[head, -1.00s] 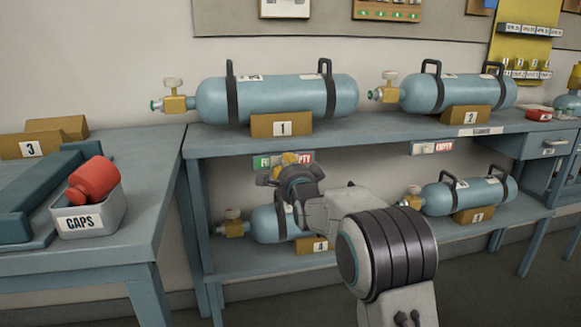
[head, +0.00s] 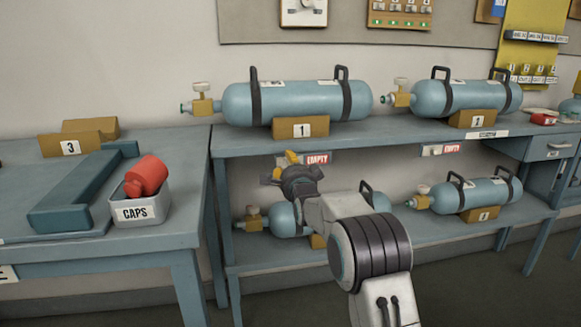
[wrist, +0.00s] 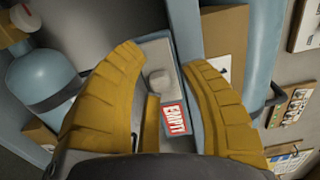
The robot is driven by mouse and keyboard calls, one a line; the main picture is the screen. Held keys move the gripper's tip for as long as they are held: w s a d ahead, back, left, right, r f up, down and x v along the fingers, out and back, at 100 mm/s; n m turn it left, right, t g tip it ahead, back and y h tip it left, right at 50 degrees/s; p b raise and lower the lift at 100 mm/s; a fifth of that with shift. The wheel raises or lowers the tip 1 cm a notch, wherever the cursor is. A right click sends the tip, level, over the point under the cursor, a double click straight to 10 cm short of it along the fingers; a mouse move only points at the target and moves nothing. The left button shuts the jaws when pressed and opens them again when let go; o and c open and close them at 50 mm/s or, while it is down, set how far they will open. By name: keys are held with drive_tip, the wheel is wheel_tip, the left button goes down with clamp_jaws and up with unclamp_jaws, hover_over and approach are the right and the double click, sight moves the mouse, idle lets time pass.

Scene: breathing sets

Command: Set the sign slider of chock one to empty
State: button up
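Chock one (head: 302,128), a tan block labelled 1, holds a blue cylinder on the upper shelf. Its sign (head: 318,158) hangs under the shelf edge and shows red EMPTY. In the wrist view the EMPTY label (wrist: 174,119) is beside a light grey slider plate (wrist: 156,52) with a round grey knob (wrist: 159,82). No green shows there. My gripper (head: 291,158) is at the sign's left part and hides some of it. In the wrist view its yellow fingers (wrist: 163,58) are apart, one on each side of the knob, with visible gaps.
The shelf edge is just above my gripper. A lower cylinder (head: 284,219) stands below it, partly hidden by my arm. A second sign (head: 441,150) to the right also shows EMPTY. A table (head: 100,248) with a CAPS box (head: 142,212) stands at left.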

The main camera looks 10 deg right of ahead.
drive_tip(key=shift+s+d+f, duration=0.1)
drive_tip(key=shift+s, duration=5.9)
